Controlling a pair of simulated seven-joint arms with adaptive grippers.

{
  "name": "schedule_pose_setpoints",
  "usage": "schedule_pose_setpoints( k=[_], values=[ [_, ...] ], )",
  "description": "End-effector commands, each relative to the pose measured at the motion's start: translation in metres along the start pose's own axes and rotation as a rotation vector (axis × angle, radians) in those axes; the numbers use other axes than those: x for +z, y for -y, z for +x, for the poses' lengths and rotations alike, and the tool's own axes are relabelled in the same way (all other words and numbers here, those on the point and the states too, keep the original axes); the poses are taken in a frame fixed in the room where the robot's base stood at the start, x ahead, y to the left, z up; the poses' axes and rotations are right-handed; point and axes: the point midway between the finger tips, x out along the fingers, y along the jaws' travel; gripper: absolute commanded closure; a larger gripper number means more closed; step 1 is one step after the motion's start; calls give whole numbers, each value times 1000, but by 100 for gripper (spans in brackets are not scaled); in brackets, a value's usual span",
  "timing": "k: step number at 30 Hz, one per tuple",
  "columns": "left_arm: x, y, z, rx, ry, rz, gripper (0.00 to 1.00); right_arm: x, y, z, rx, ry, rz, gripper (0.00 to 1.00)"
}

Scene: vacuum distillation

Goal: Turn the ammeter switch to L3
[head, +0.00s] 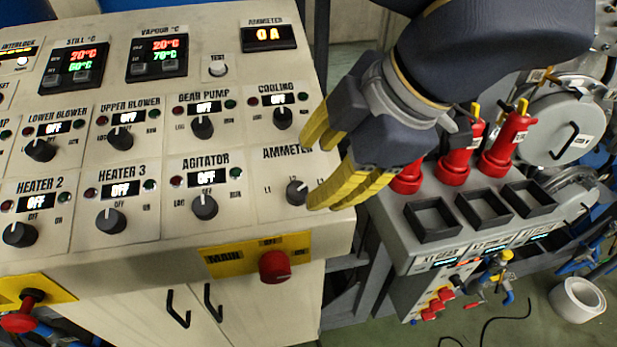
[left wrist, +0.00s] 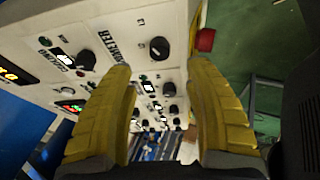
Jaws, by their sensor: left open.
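The ammeter switch (head: 297,191) is a dark round knob at the panel's right end, below the AMMETER label. L1 and L2 marks show around it; the right mark is partly covered by a yellow finger. I cannot tell its exact pointer direction. My left gripper (head: 312,172) is open, its yellow fingers spread above and below the knob's right side in the head view. In the left wrist view the switch (left wrist: 159,48) shows beyond and between the fingertips (left wrist: 160,67). Contact cannot be told. The ammeter display (head: 269,37) reads 0 A. My right gripper is not in view.
The cooling knob (head: 283,118) and agitator knob (head: 204,206) are close by on the panel. A red main knob (head: 275,266) sits on the front edge below the switch.

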Motion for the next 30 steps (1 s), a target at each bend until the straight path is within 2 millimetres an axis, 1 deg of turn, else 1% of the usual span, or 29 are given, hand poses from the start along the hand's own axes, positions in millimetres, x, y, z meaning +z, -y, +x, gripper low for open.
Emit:
schedule_pose_setpoints(
  k=[1,3,9,15,26,28,30],
  values=[
    [0,0,-8,2,2,-2,47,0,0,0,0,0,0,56],
    [0,0,-16,2,2,-1,47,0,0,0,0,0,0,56],
    [0,0,-30,0,1,0,47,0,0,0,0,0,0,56],
    [0,0,-34,0,1,0,47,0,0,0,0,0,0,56],
    [0,0,-34,-2,4,0,47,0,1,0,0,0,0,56],
    [3,-1,-36,-17,26,-2,47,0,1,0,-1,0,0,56],
    [10,-2,-41,-53,85,-8,47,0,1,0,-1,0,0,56]
  ],
)
